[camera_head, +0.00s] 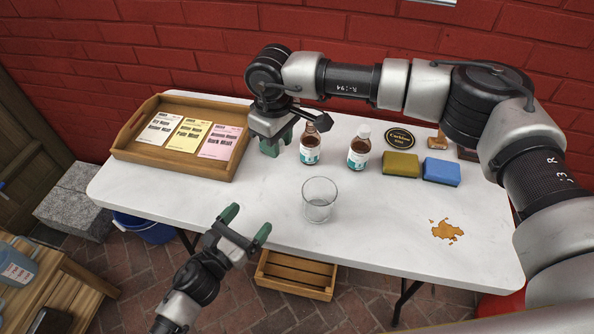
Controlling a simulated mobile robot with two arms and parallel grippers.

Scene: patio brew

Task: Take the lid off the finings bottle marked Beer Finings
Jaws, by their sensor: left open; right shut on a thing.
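Two small brown bottles with white-and-teal labels stand on the white table; their label words are too small to read. The right bottle (359,150) is upright with a white cap on. My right gripper (277,142) is just left of the left bottle, its green fingers pointing down. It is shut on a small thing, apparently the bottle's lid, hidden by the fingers. My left gripper (248,227) is open and empty at the table's front edge.
An empty glass (319,200) stands mid-table. A wooden tray (139,144) with several packets is at left.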

